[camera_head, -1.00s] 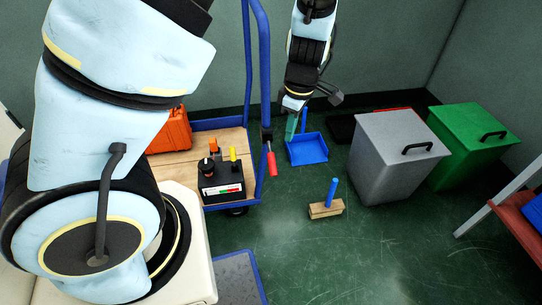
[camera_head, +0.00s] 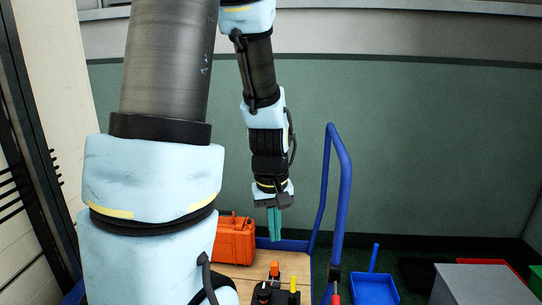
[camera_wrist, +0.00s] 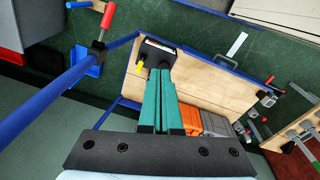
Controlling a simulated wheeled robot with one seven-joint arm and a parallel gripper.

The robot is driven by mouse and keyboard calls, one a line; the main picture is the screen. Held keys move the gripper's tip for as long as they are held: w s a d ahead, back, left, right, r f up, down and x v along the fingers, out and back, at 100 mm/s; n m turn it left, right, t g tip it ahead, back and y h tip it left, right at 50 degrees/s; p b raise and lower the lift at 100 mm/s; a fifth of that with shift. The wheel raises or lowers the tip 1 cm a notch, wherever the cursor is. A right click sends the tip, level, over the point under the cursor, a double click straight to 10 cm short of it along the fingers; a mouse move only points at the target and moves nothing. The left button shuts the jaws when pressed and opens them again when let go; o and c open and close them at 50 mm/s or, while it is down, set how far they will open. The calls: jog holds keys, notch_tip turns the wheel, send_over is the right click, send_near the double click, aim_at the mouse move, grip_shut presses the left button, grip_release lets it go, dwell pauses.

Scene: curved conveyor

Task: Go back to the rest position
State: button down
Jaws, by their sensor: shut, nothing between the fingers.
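My gripper (camera_head: 275,224) hangs pointing down in the head view, above the trolley's wooden deck. Its two green fingers are together with nothing between them. In the wrist view the shut fingers (camera_wrist: 161,103) point over the blue trolley, apart from anything below. My arm is partly folded and fills the left and middle of the head view.
A blue-railed trolley (camera_head: 342,190) bears an orange case (camera_head: 235,240) and a black control box (camera_wrist: 155,52). A red-handled clamp (camera_wrist: 107,15) is on its rail. A blue dustpan (camera_head: 375,287) and grey bin (camera_head: 480,284) are at right. Green wall stands behind.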

jog(key=s+a+r+m, duration=0.2)
jog(key=a+r+m, duration=0.1)
jog(key=a, duration=0.5)
notch_tip(320, 180, up, 12)
jog(key=p, duration=1.2)
jog(key=shift+w+d+t, duration=0.25)
jog(key=shift+w+t, duration=0.05)
jog(key=shift+t, duration=0.1)
